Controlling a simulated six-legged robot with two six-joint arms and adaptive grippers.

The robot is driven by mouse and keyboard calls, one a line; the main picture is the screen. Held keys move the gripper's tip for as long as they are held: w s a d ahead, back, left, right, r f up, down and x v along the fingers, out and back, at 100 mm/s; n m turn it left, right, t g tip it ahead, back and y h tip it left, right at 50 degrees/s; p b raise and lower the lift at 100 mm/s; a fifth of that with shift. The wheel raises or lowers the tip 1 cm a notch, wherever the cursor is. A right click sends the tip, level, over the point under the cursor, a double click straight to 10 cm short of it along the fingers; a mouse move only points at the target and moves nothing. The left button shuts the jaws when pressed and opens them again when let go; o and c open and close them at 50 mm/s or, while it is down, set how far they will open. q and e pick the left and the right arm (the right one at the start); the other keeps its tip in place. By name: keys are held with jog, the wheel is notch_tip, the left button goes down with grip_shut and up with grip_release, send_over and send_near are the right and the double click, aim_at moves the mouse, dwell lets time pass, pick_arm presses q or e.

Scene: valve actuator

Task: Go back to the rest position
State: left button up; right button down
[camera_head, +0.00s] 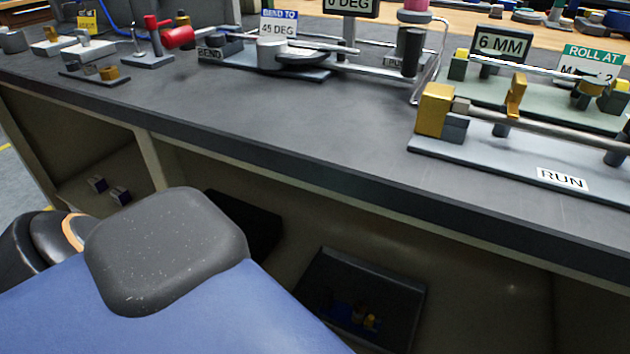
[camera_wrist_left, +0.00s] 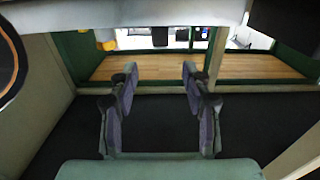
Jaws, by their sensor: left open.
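My left gripper (camera_wrist_left: 158,85) shows in the left wrist view. Its two fingers are apart and nothing is between them. Beyond the fingers is a dark surface, and past it a wood-coloured strip (camera_wrist_left: 150,68). In the head view neither gripper shows. A blue and dark rounded part of my own body fills the lower left, in front of the bench. My right gripper is not in any view.
A dark workbench (camera_head: 300,125) crosses the head view. A dark bin (camera_head: 360,290) sits on the shelf below.

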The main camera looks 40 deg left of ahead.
pick_arm(q)
jog(key=shift+v, duration=0.95)
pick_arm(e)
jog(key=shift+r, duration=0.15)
